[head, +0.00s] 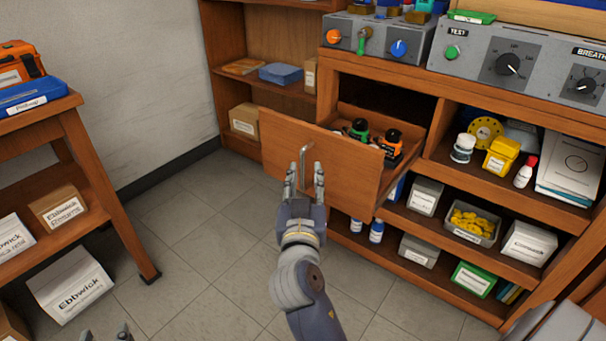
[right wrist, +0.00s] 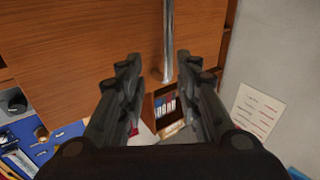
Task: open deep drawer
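The deep drawer's wooden front (head: 345,165) stands pulled out from the bench, tilted in view, with its interior partly visible. A thin metal bar handle (head: 305,158) is on its front; it also shows in the right wrist view (right wrist: 168,40). My right gripper (head: 305,178) is in front of the handle with its fingers apart. In the right wrist view my right gripper (right wrist: 160,68) has the handle's end lying between its fingertips, with gaps on both sides. My left gripper (head: 106,333) shows only its fingertips at the bottom edge, spaced apart.
Green and orange-black items (head: 390,145) stand inside the drawer. Shelves to the right hold bottles, a yellow container (head: 500,156) and bins. A control panel (head: 515,62) sits above. A wooden rack (head: 95,165) with boxes stands at left. Tiled floor (head: 195,265) is clear between.

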